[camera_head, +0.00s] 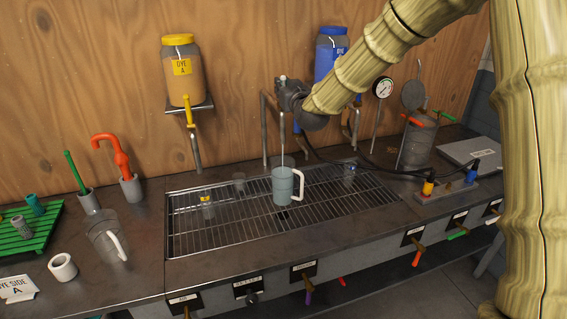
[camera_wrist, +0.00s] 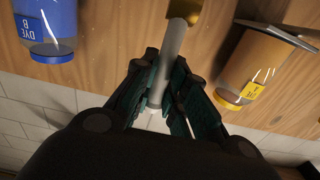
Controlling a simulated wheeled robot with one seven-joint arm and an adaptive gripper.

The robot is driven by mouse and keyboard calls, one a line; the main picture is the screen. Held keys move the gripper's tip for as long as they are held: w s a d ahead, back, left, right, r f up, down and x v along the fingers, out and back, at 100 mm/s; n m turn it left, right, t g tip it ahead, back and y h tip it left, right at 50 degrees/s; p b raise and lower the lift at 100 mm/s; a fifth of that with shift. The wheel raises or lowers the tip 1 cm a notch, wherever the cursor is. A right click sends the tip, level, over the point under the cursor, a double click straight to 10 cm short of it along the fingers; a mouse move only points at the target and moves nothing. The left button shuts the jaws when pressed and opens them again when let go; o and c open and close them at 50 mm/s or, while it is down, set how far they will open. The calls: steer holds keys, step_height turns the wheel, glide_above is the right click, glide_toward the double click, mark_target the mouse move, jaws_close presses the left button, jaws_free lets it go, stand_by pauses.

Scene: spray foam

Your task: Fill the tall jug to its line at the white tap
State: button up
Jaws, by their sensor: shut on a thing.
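A grey-blue jug (camera_head: 283,187) with a white handle stands upright on the metal grate, below the tap. A thin pale vertical streak (camera_head: 282,135) comes down from the tap toward its mouth; I cannot tell whether it is water or pipe. The jug's line and level cannot be made out. My gripper (camera_head: 284,86) is at the top of the tap, above the jug. In the wrist view my gripper (camera_wrist: 158,100) is shut on a pale grey tap lever (camera_wrist: 172,55), which meets a brass fitting (camera_wrist: 184,10). A clear jug (camera_head: 104,235) with a white handle stands on the counter at left.
Small clear cups stand on the grate (camera_head: 230,228). The yellow dye A jar (camera_head: 182,75) and blue dye B jar (camera_head: 327,55) are on the wall. A white mug (camera_head: 63,267) and a green rack (camera_head: 30,228) are at left. A gauge (camera_head: 383,87) and metal tank (camera_head: 418,140) stand right.

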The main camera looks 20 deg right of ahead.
stand_by(0.4)
steer(key=shift+w+r, duration=0.2)
steer(key=shift+w, duration=0.35)
steer(key=o, duration=0.9)
steer(key=shift+w+f, duration=0.1)
steer(key=shift+w, duration=0.05)
steer(key=shift+c, duration=0.2)
steer(key=shift+d, duration=0.1)
